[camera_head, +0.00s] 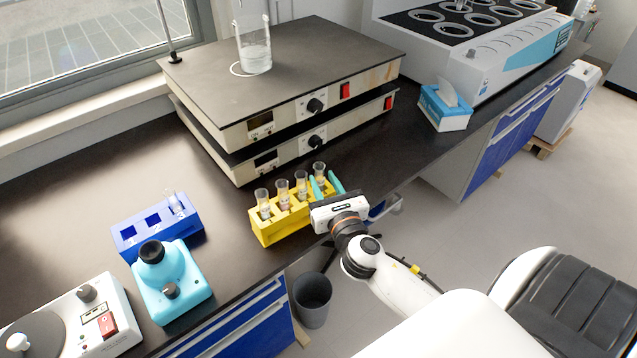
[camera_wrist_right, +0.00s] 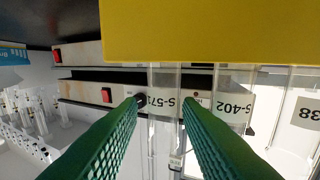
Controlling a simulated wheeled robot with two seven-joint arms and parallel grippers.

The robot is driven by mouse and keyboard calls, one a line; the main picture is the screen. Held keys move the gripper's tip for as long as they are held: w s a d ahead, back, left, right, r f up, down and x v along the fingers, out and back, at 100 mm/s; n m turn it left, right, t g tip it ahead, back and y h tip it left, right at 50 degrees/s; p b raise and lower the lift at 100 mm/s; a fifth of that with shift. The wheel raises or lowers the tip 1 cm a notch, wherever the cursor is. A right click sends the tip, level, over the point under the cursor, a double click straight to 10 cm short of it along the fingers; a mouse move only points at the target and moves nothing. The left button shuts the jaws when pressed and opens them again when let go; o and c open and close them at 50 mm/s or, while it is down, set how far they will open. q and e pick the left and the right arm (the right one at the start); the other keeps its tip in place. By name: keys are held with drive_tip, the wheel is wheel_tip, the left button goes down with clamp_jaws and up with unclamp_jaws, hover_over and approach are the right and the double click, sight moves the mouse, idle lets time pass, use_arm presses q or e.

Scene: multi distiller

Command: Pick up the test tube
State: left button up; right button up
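Several clear test tubes with labels stand upright in a yellow rack (camera_head: 279,226) near the bench's front edge. My right gripper (camera_head: 325,181) reaches in at the rack's right end, its two green fingers apart on either side of the rightmost test tube (camera_head: 319,169). In the right wrist view the open fingers (camera_wrist_right: 162,100) flank a labelled test tube (camera_wrist_right: 165,78), with a gap between them. The yellow rack (camera_wrist_right: 210,30) fills the top of that view. A neighbouring tube (camera_wrist_right: 232,98) lies just beyond the right finger. My left gripper is not in view.
A blue rack (camera_head: 128,236) holding one tube and a cyan device (camera_head: 171,283) stand left of the yellow rack. Stacked hotplates (camera_head: 285,128) with a beaker (camera_head: 254,50) stand behind it. A tissue box (camera_head: 444,108) is at the right. Bare bench lies left of the hotplates.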

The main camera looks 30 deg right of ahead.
sight(316, 169)
drive_tip(key=x, duration=0.5)
drive_tip(key=shift+a+r+p, duration=0.15)
drive_tip(key=shift+r+p, duration=0.05)
drive_tip(key=shift+p, duration=0.2)
clamp_jaws()
